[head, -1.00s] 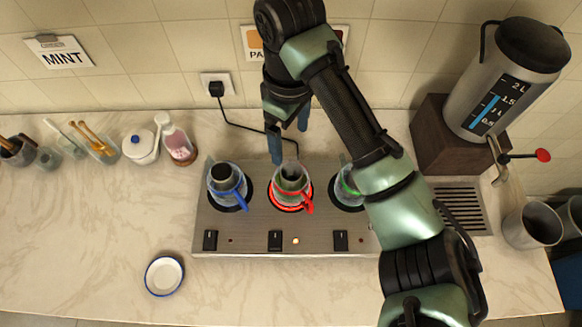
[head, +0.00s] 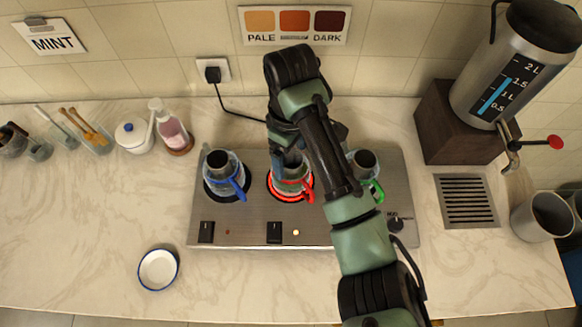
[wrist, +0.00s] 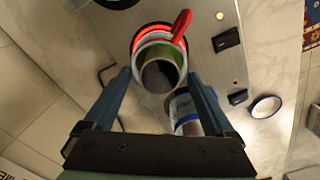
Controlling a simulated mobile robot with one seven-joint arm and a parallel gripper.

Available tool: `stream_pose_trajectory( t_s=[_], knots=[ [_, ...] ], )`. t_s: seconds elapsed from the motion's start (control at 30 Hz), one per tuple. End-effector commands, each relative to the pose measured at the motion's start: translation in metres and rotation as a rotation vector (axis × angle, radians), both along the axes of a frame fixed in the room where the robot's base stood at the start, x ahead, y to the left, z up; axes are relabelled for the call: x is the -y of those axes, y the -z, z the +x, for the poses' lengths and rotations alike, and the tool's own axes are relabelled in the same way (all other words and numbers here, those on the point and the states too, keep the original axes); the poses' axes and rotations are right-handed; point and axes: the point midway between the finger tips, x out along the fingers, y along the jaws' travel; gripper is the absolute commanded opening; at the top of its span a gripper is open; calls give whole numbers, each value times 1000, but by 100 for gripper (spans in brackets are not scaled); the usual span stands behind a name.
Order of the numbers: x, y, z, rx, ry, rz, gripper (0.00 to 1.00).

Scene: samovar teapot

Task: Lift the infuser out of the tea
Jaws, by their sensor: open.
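Three glass teapots stand on the steel hot plate (head: 260,232): one with a blue handle (head: 237,186), one with a red handle (head: 309,190), one with a green handle (head: 377,190). The red-handled pot sits on a glowing red ring. In the wrist view, it (wrist: 180,27) holds greenish tea and a dark, round-mouthed infuser (wrist: 158,78). My gripper (wrist: 160,75) is open, with one blue finger on each side of the infuser in that view; I cannot tell whether they touch it. In the head view, my arm partly hides the red-handled pot.
The white dish (head: 159,270) lies at front left. Jars, a white pot (head: 131,137) and a pink bottle (head: 172,133) stand at back left. The water dispenser (head: 500,75), drain grate (head: 466,200) and grey cup (head: 542,215) are on the right. A colour chart (head: 294,24) hangs behind.

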Motion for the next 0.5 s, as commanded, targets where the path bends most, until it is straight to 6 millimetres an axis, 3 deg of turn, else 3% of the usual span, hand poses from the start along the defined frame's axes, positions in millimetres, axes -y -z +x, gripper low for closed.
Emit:
stream_pose_trajectory(
  t_s=[0.17, 0.5],
  knots=[
    [0, 0, 0, 0, 0, 0, 88],
    [0, 0, 0, 0, 0, 0, 26]
  ],
)
